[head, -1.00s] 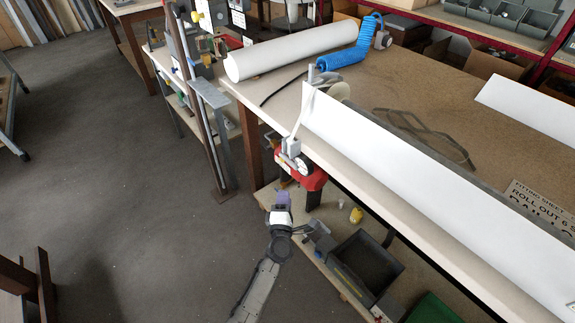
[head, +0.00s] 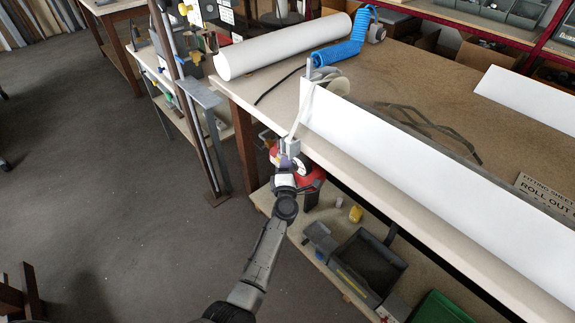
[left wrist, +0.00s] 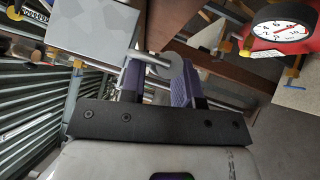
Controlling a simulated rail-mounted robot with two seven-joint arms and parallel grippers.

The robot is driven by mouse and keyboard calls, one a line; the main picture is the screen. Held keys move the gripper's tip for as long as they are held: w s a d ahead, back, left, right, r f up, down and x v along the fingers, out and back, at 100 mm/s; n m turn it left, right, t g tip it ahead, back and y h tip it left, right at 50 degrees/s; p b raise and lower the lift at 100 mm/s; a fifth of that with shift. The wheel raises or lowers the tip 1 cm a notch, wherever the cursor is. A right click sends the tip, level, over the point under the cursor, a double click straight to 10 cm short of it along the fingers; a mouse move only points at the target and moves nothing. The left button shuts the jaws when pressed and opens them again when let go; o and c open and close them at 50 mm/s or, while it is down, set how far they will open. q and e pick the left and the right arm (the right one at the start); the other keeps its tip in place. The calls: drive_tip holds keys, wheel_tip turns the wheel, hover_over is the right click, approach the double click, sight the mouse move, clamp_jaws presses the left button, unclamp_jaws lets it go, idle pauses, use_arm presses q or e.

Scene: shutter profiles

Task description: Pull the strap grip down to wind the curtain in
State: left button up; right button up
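A pale strap (head: 300,112) runs down over the bench corner from a roller (head: 333,82) at the end of the white curtain profile (head: 420,165). At its lower end is a small grey block, the strap grip (head: 292,147), just below the bench edge. My left gripper (head: 284,172) is right below this block. In the left wrist view the grey block (left wrist: 95,28) has a metal rod (left wrist: 148,58) with a round end, crossing over the gap between my purple fingers (left wrist: 155,85). The fingers stand apart; contact with the rod cannot be told. My right gripper is not in view.
A red device (head: 313,174) sits beside the gripper; its dial (left wrist: 283,30) shows in the left wrist view. A grey bin (head: 370,262) and yellow piece (head: 355,213) lie on the lower shelf. A steel post (head: 200,110) stands left. A white roll (head: 280,48) lies on the bench.

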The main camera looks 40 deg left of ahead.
use_arm(q)
drive_tip(key=shift+w, duration=0.1)
clamp_jaws()
idle(0.3)
drive_tip(key=shift+f, duration=0.15)
